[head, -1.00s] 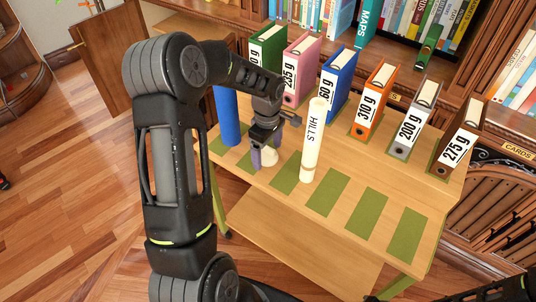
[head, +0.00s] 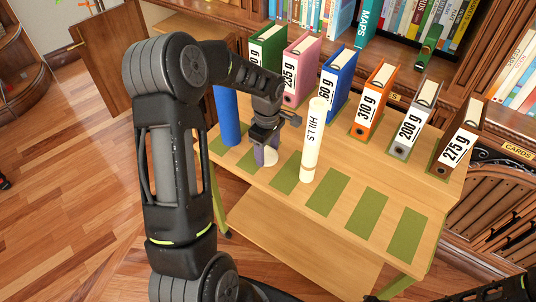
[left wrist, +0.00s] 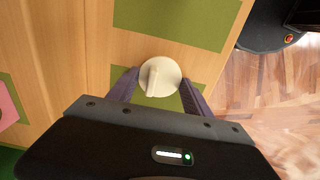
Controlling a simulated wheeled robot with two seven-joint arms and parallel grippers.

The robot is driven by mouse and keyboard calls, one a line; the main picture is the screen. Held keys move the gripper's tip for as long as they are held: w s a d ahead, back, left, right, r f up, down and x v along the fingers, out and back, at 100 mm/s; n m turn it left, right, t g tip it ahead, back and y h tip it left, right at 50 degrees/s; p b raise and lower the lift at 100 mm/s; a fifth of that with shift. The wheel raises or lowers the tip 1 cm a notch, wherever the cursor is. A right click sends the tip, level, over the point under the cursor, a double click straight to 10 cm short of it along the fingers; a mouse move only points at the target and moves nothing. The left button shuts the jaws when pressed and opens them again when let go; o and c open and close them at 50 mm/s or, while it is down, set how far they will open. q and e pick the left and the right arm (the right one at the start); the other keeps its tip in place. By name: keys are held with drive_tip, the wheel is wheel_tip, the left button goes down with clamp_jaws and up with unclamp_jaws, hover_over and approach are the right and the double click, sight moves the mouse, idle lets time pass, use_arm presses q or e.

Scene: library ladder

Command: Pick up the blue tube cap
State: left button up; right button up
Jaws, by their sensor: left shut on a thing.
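I cannot tell whether the cap still touches the mat. A blue tube (head: 227,117) stands upright behind my arm, its top hidden.
A white tube labelled HILLS (head: 312,140) stands close to the right of my left gripper. Labelled binders, such as the blue one (head: 339,86), line the back of the table. Bare green mats (head: 327,196) lie along the front.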

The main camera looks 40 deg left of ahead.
sight(267, 155)
use_arm(q)
drive_tip(key=shift+r, duration=0.1)
drive_tip(key=shift+c, duration=0.3)
wheel_tip(267, 155, up, 10)
drive_tip(key=shift+b, duration=0.3)
idle(0.5)
